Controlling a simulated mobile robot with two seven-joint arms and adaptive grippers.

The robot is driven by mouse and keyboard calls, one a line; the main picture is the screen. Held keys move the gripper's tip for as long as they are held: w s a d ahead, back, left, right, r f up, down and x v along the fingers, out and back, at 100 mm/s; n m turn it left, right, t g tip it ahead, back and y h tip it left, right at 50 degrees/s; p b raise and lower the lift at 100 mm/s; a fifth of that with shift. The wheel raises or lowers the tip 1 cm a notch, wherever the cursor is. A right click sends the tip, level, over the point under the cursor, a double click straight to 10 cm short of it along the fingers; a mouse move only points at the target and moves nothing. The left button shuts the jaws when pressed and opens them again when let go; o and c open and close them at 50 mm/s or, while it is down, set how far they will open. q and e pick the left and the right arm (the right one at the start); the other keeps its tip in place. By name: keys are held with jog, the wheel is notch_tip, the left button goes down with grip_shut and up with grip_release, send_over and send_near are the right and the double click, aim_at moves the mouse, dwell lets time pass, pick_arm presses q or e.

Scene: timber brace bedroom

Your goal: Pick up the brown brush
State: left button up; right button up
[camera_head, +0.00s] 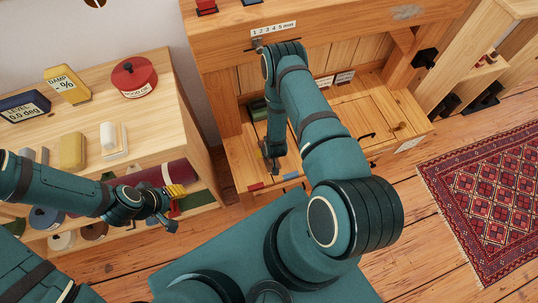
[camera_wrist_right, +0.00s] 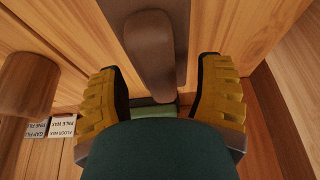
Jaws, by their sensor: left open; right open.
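My right gripper (camera_wrist_right: 160,98) is open in the right wrist view, its two yellow ribbed fingers set wide apart with nothing held between them. A dark brown piece with a rounded end (camera_wrist_right: 152,55) lies just beyond the fingertips; it may be the brown brush, but I see only part of it. In the head view my right gripper (camera_head: 270,155) reaches down into the wooden bench's compartment, and my arm hides much of that spot. My left gripper (camera_head: 170,206) is open and empty beside the shelf at the left.
A green block (camera_wrist_right: 155,115) shows low between the right fingers. Labels (camera_wrist_right: 62,127) and a round wooden knob (camera_wrist_right: 28,82) are at the left there. The left shelf (camera_head: 165,125) carries a red tin (camera_head: 134,78) and blocks. A red rug (camera_head: 490,190) lies right.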

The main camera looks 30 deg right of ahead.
jog(key=shift+f, duration=0.15)
grip_shut()
dwell(0.4)
notch_tip(320, 180, up, 11)
jog(key=p, duration=0.3)
jog(key=shift+f, duration=0.2)
